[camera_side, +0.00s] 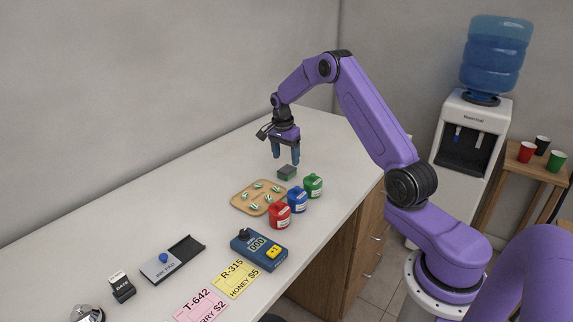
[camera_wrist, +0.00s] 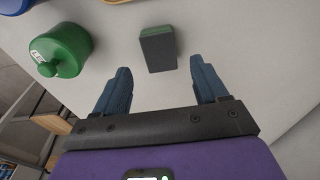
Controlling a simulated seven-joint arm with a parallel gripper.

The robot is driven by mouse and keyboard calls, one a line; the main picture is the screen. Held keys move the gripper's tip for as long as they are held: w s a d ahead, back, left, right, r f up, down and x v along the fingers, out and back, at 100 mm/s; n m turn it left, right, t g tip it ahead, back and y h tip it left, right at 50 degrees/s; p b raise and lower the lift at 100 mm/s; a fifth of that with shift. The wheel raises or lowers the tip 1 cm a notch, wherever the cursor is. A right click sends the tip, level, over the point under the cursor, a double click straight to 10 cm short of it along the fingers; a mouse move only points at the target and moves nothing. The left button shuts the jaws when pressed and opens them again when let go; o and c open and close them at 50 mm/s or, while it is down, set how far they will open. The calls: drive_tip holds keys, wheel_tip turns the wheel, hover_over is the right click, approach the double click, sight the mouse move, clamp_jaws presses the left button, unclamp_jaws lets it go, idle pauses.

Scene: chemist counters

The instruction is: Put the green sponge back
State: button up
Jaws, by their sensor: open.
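The green sponge (camera_side: 287,173) lies on the white counter, with a dark grey top and a green edge. It also shows in the wrist view (camera_wrist: 158,50), ahead of my fingers and roughly midway between their lines. My gripper (camera_side: 286,161) is open and empty above the counter, just over and beside the sponge in the side view. In the wrist view its two blue fingers (camera_wrist: 158,80) are spread apart, and the sponge lies beyond their tips. No finger visibly touches the sponge.
The counter's far end is clear.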

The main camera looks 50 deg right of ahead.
sight(284, 171)
wheel_tip(284, 171, up, 7)
drive_tip(key=a, duration=0.1)
drive_tip(key=s+a+r+n, duration=0.2)
drive_tip(key=s+a+n, duration=0.25)
drive_tip(key=a, duration=0.35)
drive_tip(key=s+a+r+n+y, duration=0.15)
drive_tip(key=s+a+n, duration=0.3)
drive_tip(key=a, duration=0.45)
drive_tip(key=s+a+r+n+h, duration=0.1)
drive_tip(key=s+a+r+n, duration=0.2)
drive_tip(key=a+n, duration=0.35)
drive_tip(key=s+a+f+n, duration=0.1)
drive_tip(key=s+n, duration=0.6)
drive_tip(key=s, duration=0.7)
drive_tip(key=s+a+n+y, duration=0.1)
drive_tip(key=s+a+n, duration=0.2)
drive_tip(key=s+n, duration=0.5)
drive_tip(key=s, duration=0.5)
drive_tip(key=shift+s+a+f, duration=0.3)
drive_tip(key=shift+s+f, duration=0.05)
